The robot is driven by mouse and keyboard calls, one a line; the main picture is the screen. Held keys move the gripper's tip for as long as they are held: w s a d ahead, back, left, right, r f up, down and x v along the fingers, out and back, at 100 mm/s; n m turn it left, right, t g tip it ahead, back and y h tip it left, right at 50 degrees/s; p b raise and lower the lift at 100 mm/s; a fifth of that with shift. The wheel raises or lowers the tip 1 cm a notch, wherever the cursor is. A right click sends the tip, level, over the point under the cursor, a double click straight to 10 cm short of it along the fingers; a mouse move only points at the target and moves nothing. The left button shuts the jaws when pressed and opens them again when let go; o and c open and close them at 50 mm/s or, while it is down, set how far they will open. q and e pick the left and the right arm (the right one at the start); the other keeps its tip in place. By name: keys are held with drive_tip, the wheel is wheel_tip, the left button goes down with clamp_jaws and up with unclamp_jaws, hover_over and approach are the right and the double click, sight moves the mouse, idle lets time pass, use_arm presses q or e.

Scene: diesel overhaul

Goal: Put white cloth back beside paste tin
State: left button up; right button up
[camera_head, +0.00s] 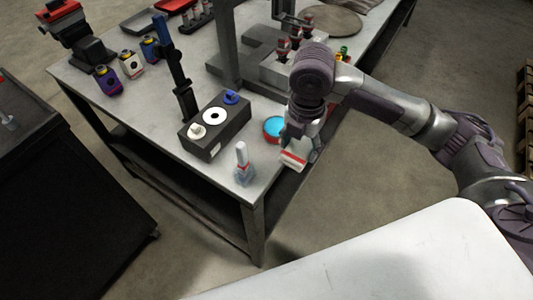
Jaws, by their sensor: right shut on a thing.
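My right gripper (299,143) comes in from the right and points down at the near right edge of the workbench. It is shut on a whitish folded piece with a red stripe, which I take for the white cloth (292,160). The gripper hides part of the cloth. The paste tin (273,127), round with a red rim and a light blue top, stands on the bench just left of the gripper. I cannot tell whether the cloth touches the bench. My left gripper is not in view.
A clear bottle (243,165) stands near the bench corner. A dark block (215,128) with a white ring and knobs sits left of the tin. A metal fixture (280,68) stands behind. Several small cans (131,64) stand at the left. The workbench (175,158) has bare surface at its front left.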

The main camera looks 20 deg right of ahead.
drive_tip(key=w+a+f, duration=0.2)
drive_tip(key=w+a, duration=0.1)
drive_tip(key=p, duration=0.2)
hover_over(262, 155)
wheel_tip(262, 155, down, 4)
drive_tip(key=shift+s+f, duration=0.1)
drive_tip(key=shift+f, duration=0.1)
wheel_tip(262, 155, down, 4)
drive_tip(key=shift+r+p, duration=0.15)
drive_tip(key=shift+p, duration=0.3)
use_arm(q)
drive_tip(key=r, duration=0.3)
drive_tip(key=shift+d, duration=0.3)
use_arm(e)
drive_tip(key=shift+f, duration=0.25)
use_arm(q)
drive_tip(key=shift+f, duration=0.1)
use_arm(e)
drive_tip(key=shift+f, duration=0.15)
drive_tip(key=o, duration=1)
use_arm(q)
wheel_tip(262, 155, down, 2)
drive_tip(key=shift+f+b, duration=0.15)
drive_tip(key=shift+b, duration=1.1)
use_arm(e)
wheel_tip(262, 155, up, 12)
drive_tip(key=shift+r, duration=0.2)
